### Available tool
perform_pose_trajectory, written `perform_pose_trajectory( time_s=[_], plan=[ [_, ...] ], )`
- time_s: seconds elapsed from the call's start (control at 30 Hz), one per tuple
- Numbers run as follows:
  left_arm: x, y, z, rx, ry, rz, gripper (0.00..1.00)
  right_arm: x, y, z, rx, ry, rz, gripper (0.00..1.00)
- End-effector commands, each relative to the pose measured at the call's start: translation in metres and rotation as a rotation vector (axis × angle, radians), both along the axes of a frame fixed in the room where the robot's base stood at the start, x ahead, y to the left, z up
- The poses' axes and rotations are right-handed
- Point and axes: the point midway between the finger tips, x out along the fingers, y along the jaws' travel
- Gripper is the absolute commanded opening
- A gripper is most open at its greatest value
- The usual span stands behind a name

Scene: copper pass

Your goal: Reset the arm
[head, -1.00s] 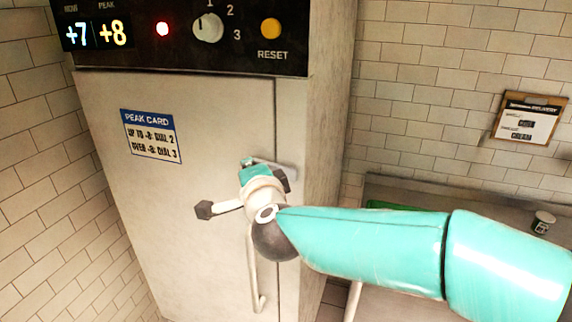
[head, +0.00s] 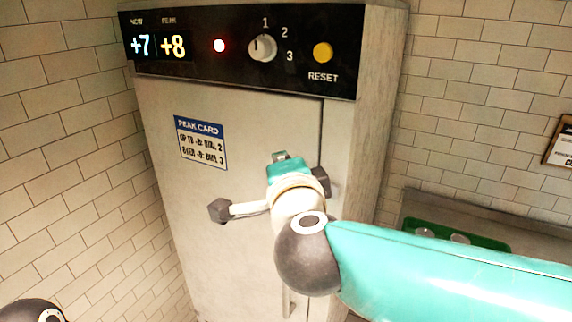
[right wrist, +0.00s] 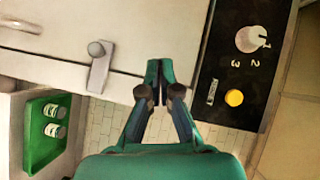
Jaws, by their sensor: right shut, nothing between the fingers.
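The steel cabinet (head: 235,240) has a black control panel at the top. The panel carries a yellow RESET button (head: 322,52), a pale dial (head: 262,48) with its mark near 1, a lit red lamp (head: 219,45), and displays (head: 157,45) reading +7 now and +8 peak. My right gripper (head: 281,156) is in front of the door, below the panel, mostly hidden by its own wrist. In the right wrist view its fingers (right wrist: 154,68) are shut and empty, apart from the RESET button (right wrist: 234,97) and dial (right wrist: 250,39). My left gripper is out of view.
A peak card (head: 201,143) is on the door. The door handle (right wrist: 100,68) shows in the right wrist view; my right arm covers much of it in the head view. A green tray (right wrist: 46,130) with two small containers is beside the cabinet. Tiled walls enclose the space.

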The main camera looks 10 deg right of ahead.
Motion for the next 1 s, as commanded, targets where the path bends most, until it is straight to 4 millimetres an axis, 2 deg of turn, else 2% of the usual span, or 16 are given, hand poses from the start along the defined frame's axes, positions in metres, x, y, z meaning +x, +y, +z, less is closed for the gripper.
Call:
perform_pose_trajectory(
  time_s=[0.33, 0.47, 0.57, 0.67, 0.77, 0.8, 0.87, 0.9, 0.97, 1.0],
  plan=[
    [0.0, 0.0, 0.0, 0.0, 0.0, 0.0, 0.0, 0.001, 0.001, -0.002, -0.005, 0.002, 0.002, 0.0],
    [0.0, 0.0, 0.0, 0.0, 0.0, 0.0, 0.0, 0.012, 0.0, -0.025, -0.064, 0.023, 0.007, 0.0],
    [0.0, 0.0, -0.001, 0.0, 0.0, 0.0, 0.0, 0.027, -0.003, -0.066, -0.164, 0.061, 0.026, 0.0],
    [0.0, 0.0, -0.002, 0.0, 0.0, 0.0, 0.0, 0.043, -0.009, -0.128, -0.298, 0.131, 0.068, 0.0],
    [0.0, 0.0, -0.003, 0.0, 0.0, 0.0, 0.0, 0.051, -0.02, -0.202, -0.434, 0.223, 0.137, 0.0],
    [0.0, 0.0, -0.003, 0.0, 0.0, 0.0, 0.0, 0.051, -0.025, -0.233, -0.483, 0.265, 0.171, 0.0],
    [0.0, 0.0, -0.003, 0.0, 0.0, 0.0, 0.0, 0.047, -0.032, -0.279, -0.548, 0.331, 0.228, 0.0],
    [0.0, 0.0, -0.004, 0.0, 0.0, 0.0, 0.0, 0.041, -0.037, -0.308, -0.584, 0.376, 0.269, 0.0],
    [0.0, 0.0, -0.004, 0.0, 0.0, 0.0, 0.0, 0.029, -0.046, -0.352, -0.632, 0.446, 0.336, 0.0],
    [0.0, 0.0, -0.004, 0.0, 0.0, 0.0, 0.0, 0.018, -0.051, -0.381, -0.658, 0.492, 0.382, 0.0]
  ],
)
